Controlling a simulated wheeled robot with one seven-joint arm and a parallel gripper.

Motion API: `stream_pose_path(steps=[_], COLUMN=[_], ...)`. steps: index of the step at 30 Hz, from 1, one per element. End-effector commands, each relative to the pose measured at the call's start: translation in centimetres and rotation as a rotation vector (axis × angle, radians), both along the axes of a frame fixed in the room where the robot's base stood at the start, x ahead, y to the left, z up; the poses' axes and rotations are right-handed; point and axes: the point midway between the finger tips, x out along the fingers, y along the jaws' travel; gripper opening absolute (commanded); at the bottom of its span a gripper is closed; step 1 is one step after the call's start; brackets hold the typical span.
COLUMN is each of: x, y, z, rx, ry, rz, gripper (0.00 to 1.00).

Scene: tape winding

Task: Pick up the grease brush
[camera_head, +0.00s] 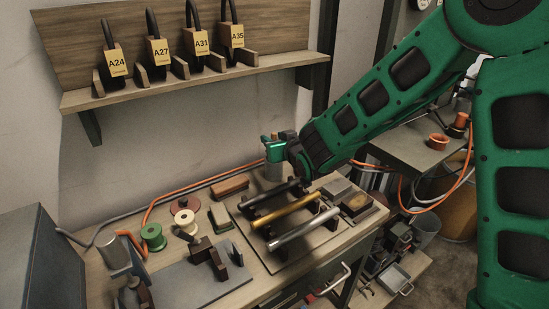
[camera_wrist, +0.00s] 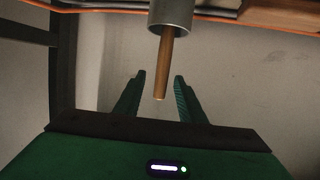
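A wooden handle (camera_wrist: 168,62), which looks like the grease brush's, sticks out of a grey metal cup (camera_wrist: 171,14) in the wrist view. The brush's other end is hidden inside the cup. My gripper (camera_wrist: 160,77) is open, with one finger on each side of the handle and a visible gap on both sides. In the head view my gripper (camera_head: 272,147) is at the back of the bench, just above the grey cup (camera_head: 274,171). The handle cannot be made out clearly there.
Dark, brass and silver rods (camera_head: 288,215) lie on a rack in front of the cup. Spools (camera_head: 153,237), small blocks and an orange cable (camera_head: 190,189) lie to the left. A shelf with tagged tools (camera_head: 180,85) hangs on the wall above.

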Motion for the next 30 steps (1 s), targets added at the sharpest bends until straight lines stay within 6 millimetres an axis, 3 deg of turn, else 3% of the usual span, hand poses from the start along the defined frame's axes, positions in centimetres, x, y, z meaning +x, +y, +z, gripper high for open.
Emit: stream_pose_path(steps=[9,14,24,30], x=[0.5,0.5,0.5,0.5], y=[0.2,0.2,0.2,0.2], z=[-0.2,-0.2,0.0,2.4], rx=[-0.001,-0.001,-0.001,0.003], ry=[0.001,0.001,0.000,-0.004], rz=[0.000,0.000,0.000,0.000], gripper=[0.36,0.01,0.00,0.00])
